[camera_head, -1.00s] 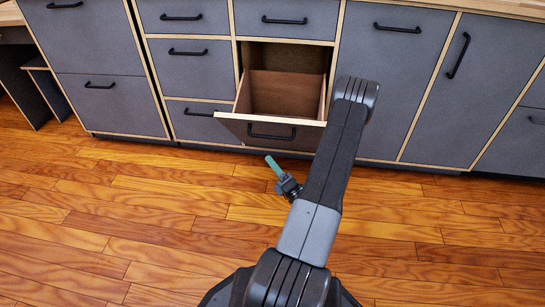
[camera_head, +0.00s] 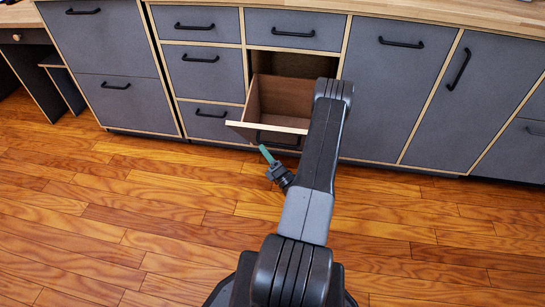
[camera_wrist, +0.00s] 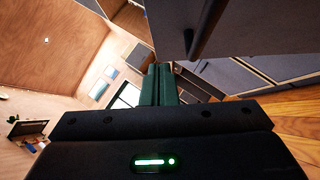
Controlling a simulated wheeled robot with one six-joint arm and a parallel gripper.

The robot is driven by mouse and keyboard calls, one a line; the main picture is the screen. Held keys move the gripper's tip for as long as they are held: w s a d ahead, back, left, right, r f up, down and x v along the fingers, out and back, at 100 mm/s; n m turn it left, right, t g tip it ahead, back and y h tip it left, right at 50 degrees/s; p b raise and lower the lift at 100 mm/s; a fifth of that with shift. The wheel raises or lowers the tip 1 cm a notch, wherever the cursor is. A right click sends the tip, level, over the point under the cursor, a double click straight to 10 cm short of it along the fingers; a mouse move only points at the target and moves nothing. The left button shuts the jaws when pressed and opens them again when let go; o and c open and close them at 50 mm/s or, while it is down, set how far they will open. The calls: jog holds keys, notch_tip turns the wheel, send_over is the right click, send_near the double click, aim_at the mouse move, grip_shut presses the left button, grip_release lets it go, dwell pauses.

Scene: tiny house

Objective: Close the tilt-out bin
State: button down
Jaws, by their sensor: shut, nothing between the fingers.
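The tilt-out bin (camera_head: 285,97) stands open in the lower cabinet row. Its grey front leans outward, and its brown wooden inside shows from above. The front's pale top edge (camera_head: 262,127) and dark handle (camera_head: 280,140) show left of my arm, which hides the right end. My gripper (camera_head: 264,150) is shut and empty, its teal fingers pointing up and left, close to the lower part of the bin's front. I cannot tell whether they touch it. The wrist view shows the shut green fingers (camera_wrist: 160,85) beside a dark panel (camera_wrist: 235,22) with a black handle (camera_wrist: 204,28).
Closed grey drawers (camera_head: 206,69) are left of the bin and a closed drawer (camera_head: 294,31) is above it. Closed doors (camera_head: 398,90) stand to the right. The wood floor (camera_head: 130,220) in front is clear.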

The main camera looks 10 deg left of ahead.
aim_at(259, 129)
jog(key=w, duration=0.1)
jog(key=w+r, duration=0.2)
jog(key=shift+w+a+r, duration=0.25)
jog(key=shift+w+r, duration=0.1)
jog(key=shift+r, duration=0.05)
